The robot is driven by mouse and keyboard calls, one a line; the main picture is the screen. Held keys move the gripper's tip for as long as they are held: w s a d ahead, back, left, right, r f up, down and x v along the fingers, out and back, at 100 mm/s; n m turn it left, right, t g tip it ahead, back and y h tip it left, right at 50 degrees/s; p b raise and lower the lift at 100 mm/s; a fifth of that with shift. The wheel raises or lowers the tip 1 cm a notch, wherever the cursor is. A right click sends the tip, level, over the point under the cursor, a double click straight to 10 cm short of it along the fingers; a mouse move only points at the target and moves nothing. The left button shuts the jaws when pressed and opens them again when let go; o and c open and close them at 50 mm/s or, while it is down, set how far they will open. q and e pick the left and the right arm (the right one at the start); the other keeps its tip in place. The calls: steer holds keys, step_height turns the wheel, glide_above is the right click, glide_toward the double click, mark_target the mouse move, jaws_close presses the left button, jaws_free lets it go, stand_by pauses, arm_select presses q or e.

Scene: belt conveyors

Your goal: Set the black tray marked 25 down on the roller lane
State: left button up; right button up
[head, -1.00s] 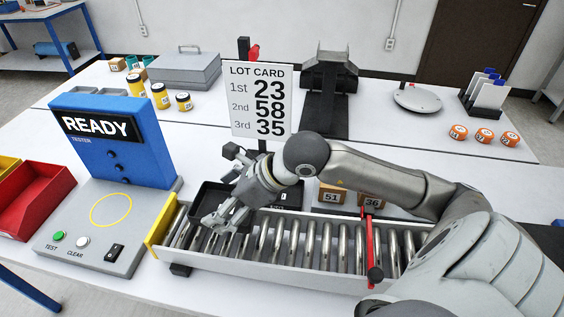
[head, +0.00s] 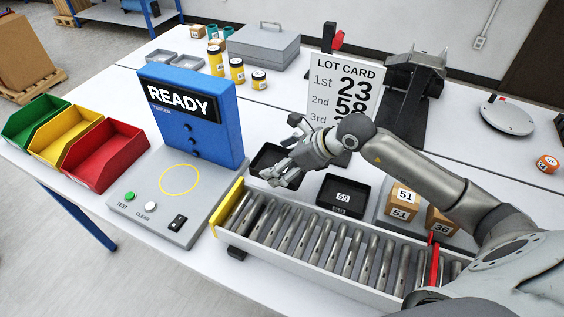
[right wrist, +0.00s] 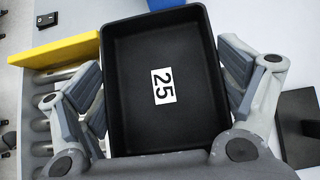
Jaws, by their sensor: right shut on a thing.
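The black tray marked 25 (right wrist: 145,65) fills the middle of the right wrist view, its white label on the inner floor. My right gripper (right wrist: 163,85) is shut on it, with finger pads along both sides. In the head view the tray (head: 268,158) shows partly behind my right gripper (head: 282,172), just behind the left end of the roller lane (head: 330,243). Its exact height is hard to tell. The lane's visible rollers are bare, and its yellow end plate (head: 228,208) is at the left. My left gripper is out of view.
A black tray marked 59 (head: 342,196) and small boxes marked 51 (head: 402,202) and 36 (head: 440,222) sit behind the lane. A red bar (head: 434,262) crosses the lane's right part. The blue tester (head: 192,115) stands left; the lot card (head: 343,95) stands behind.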

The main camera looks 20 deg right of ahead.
mark_target(287, 157)
steer(key=w+f, duration=0.1)
steer(key=w+d+f+p, duration=0.1)
steer(key=w+f, duration=0.1)
steer(key=w+d+f, duration=0.1)
steer(key=f, duration=0.1)
steer(key=shift+w, duration=0.25)
steer(key=shift+w+d+f+p, duration=0.15)
steer(key=shift+w+f+p, duration=0.15)
steer(key=shift+f, duration=0.05)
steer(key=shift+w+d+f, duration=0.1)
steer(key=shift+w+f, duration=0.15)
steer(key=shift+f, duration=0.2)
step_height(287, 157, down, 2)
steer(key=shift+p, duration=0.85)
steer(key=shift+f, duration=0.45)
steer(key=shift+f, duration=0.1)
